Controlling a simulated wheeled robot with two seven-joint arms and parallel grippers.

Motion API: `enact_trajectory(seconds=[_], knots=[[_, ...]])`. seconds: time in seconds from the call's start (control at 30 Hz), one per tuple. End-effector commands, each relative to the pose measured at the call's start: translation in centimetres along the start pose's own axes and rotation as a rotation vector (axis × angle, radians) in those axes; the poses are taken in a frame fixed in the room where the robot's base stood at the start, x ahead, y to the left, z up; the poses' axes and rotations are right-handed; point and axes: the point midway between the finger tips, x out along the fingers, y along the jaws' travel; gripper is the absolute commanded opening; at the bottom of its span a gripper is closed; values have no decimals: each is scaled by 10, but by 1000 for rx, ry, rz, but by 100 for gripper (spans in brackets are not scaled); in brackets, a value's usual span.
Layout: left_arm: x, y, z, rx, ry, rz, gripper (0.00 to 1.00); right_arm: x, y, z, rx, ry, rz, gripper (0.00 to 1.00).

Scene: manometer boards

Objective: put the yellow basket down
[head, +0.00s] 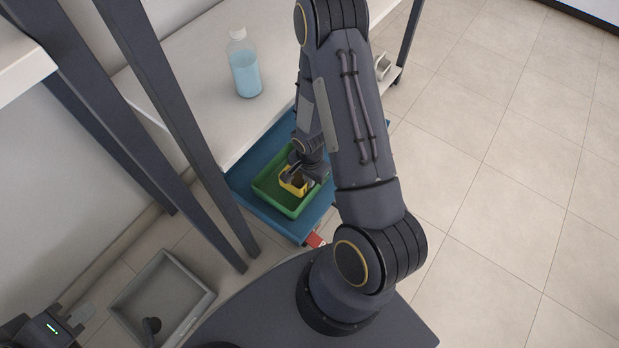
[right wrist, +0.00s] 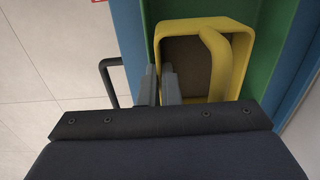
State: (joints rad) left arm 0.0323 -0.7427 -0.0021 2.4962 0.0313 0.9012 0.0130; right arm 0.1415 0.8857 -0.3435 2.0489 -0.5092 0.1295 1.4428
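The yellow basket (head: 292,183) is inside the green tray (head: 288,207) in the head view. In the right wrist view, the yellow basket (right wrist: 240,55) is seen from above, with its curved handle crossing its brown inside. My right gripper (head: 307,173) is at the basket's edge. In the right wrist view the right gripper's fingers (right wrist: 160,82) are on either side of the basket's side wall, close together. I cannot tell whether the basket's bottom touches the tray. My left gripper (head: 72,322) is at the lower left corner, away from the basket, and partly cut off.
The green tray is on a blue cart top (head: 243,183) with a red tag (head: 315,240) at its near edge. A bottle of light blue liquid (head: 243,65) stands on the white table (head: 190,60). A grey bin (head: 195,312) is on the floor. Dark posts stand at left.

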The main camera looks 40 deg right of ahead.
Motion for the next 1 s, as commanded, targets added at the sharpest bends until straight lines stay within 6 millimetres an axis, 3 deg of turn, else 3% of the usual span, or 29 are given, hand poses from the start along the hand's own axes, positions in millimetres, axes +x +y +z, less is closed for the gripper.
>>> enact_trajectory(seconds=[0.3,0.5,0.8,1.0], knots=[[6,-3,3,0,0,0,0,6,0,0,1,0,-1,0],[6,-3,3,0,0,0,0,6,0,0,0,0,0,25],[4,-2,2,0,0,0,0,4,0,0,0,0,0,25],[-12,6,-6,0,0,0,0,-20,-1,0,1,2,-2,25]])
